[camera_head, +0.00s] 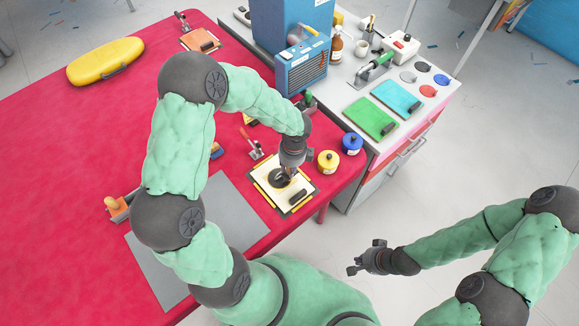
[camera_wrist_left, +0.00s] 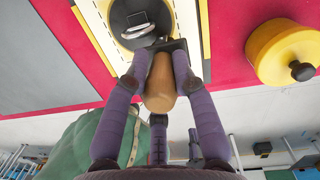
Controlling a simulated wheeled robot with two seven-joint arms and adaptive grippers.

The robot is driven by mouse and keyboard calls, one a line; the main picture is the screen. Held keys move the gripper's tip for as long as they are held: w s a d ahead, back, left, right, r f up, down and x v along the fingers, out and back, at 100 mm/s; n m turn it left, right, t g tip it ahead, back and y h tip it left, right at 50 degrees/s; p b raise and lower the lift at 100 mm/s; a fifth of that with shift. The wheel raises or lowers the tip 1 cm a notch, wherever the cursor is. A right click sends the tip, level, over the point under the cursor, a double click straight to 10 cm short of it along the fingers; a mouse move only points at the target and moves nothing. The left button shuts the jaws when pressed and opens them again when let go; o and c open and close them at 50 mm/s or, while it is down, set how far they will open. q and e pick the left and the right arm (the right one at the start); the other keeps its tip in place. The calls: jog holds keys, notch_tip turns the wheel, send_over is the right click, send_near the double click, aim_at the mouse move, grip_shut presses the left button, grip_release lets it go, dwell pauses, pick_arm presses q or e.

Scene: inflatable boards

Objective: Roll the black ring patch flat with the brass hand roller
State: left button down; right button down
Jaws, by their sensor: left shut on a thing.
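The black ring patch (camera_head: 276,180) lies on a cream board with yellow edge strips (camera_head: 268,193) at the red table's right edge. In the left wrist view the dark round patch (camera_wrist_left: 126,37) shows at the top. My left gripper (camera_head: 287,167) is above the patch, pointing down. It is shut on the brown handle (camera_wrist_left: 160,80) of the hand roller. A shiny metal part of the roller (camera_wrist_left: 150,43) shows over the patch; whether it touches cannot be told. My right gripper (camera_head: 364,263) is open and empty over the floor, away from the table.
A yellow pot (camera_head: 328,161) and a blue pot (camera_head: 352,143) stand right of the board. A dark block (camera_head: 298,197) lies on the board's near part. A grey mat (camera_head: 160,270), orange-handled tool (camera_head: 117,206) and yellow inflatable (camera_head: 105,61) lie on the table.

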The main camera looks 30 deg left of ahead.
pick_arm(q)
jog(key=shift+r+p, duration=2.6)
jog(key=shift+r, duration=0.65)
jog(key=shift+f, duration=0.1)
